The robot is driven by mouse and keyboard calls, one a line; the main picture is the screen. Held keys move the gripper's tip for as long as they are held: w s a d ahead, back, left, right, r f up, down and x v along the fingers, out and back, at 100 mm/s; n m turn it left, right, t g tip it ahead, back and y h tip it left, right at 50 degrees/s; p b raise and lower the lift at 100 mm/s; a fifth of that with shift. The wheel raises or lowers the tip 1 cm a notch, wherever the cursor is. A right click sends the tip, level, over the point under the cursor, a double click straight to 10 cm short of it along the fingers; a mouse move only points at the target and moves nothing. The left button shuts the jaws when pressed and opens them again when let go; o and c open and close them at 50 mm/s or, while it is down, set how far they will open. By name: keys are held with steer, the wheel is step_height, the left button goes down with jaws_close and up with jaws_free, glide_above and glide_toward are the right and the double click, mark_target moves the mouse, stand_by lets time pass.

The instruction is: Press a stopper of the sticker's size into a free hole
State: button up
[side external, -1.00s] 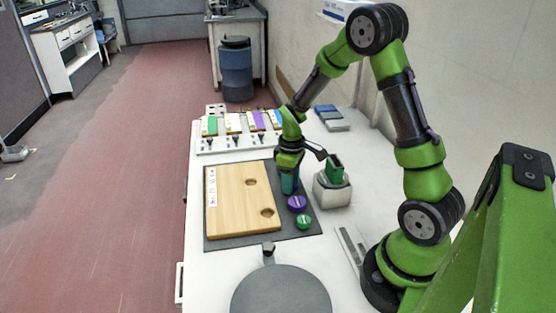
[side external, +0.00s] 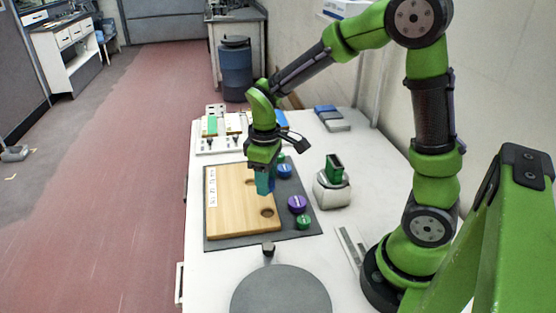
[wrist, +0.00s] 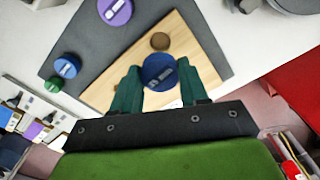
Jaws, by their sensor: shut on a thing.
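My gripper (wrist: 159,82) is shut on a blue stopper (wrist: 159,70) with a white mark on its top. In the side view my gripper (side external: 264,188) is over the right part of the wooden board (side external: 229,215). I cannot tell whether the stopper touches the board. One round hole (side external: 267,212) shows empty near the board's front right corner; it also shows in the wrist view (wrist: 159,41).
Loose stoppers lie right of the board on the dark mat (side external: 222,241): blue (side external: 285,171), purple (side external: 297,203) and green (side external: 304,222). A grey holder (side external: 333,192) with a green piece stands further right. A rack with coloured cards (side external: 210,126) is behind; a round grey plate (side external: 281,292) is in front.

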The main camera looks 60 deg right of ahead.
steer(key=shift+s+f+m, duration=0.15)
steer(key=shift+f+m, duration=0.1)
steer(key=shift+m, duration=0.15)
steer(key=shift+f, duration=3.15)
steer(key=shift+f, duration=0.7)
steer(key=o, duration=1.5)
steer(key=shift+r, duration=3.5)
